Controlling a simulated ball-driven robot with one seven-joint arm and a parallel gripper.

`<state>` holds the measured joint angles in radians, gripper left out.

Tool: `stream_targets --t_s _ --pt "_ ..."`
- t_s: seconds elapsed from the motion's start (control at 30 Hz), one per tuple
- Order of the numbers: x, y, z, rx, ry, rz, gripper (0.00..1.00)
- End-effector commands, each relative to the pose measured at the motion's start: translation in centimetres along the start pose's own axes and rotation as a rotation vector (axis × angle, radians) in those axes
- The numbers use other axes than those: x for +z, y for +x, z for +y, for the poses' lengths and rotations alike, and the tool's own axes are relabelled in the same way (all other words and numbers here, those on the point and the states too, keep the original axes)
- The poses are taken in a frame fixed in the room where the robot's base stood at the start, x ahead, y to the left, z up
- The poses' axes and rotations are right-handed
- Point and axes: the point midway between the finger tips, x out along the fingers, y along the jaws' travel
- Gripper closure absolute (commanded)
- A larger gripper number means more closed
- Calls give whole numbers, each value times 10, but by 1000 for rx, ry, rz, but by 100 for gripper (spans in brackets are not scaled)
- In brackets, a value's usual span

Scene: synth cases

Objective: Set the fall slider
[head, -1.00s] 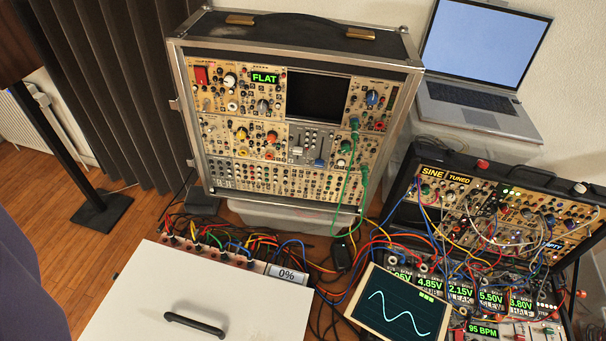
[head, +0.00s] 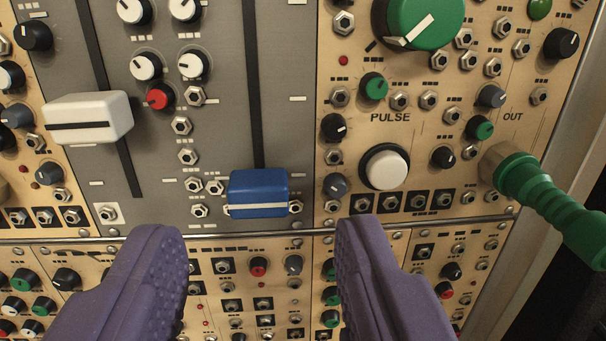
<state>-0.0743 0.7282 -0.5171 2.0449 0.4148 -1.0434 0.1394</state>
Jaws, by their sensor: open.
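Two slider caps sit in vertical slots on a grey panel. The white cap (head: 88,118) has a dark stripe and is higher, at the left. The blue cap (head: 258,193) has a white stripe and sits low, near the bottom of its slot. No label tells me which one is the fall slider. My gripper (head: 259,236) is open, with its two purple fingers spread and nothing between them. In the picture, its fingertips lie just below the blue cap, one to each side. I see no contact with it.
Right of the sliders are a large green knob (head: 420,22), a white round button (head: 385,168) marked PULSE and a green plug (head: 540,195) sticking out at OUT. Small knobs and jacks crowd around. A metal rail (head: 240,238) crosses beneath the panel.

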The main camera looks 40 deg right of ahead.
Motion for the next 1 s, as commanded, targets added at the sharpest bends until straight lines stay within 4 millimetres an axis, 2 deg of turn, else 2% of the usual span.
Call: stream_targets --t_s 0.1,0.2,0.47,0.5,0.7,0.9,1.0 --pt "1 18 0 0 0 2 51" --pt "0 26 0 0 0 0 51" --pt "-1 29 -1 -1 1 0 51" --pt "-1 29 -1 -1 1 0 53" --pt "-1 29 -1 -2 1 0 99" --pt "-1 29 -1 -2 1 0 100" --pt "-12 29 -1 -1 3 1 100"
